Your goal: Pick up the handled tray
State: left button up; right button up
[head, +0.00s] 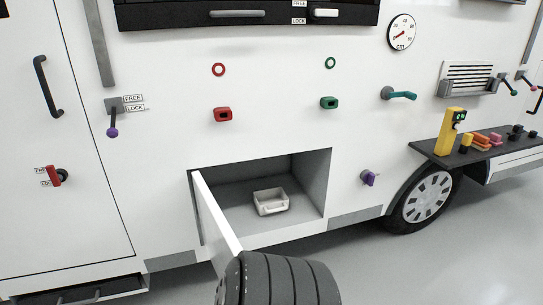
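The handled tray (260,209) is a small, pale, open box with a handle-like bar at its front. It sits on the floor of an open grey compartment (308,190) low in the white vehicle wall, and nothing touches it. The compartment's white door (213,225) is swung outward at the left side of the opening. Neither of my grippers shows in the head view.
A dark shelf (436,153) with a yellow device (450,131) and several small items stands out at the right, above a wheel (427,197). A purple knob (370,178) sits right of the compartment. The floor at the lower right is clear.

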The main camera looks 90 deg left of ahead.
aim_at(266, 202)
jog(key=i+j+u, duration=0.2)
jog(key=u, duration=0.3)
jog(key=i+u, duration=0.8)
jog(key=u, duration=0.2)
jog(key=i+l+u, duration=0.25)
jog(key=u, duration=0.25)
jog(key=i, duration=0.1)
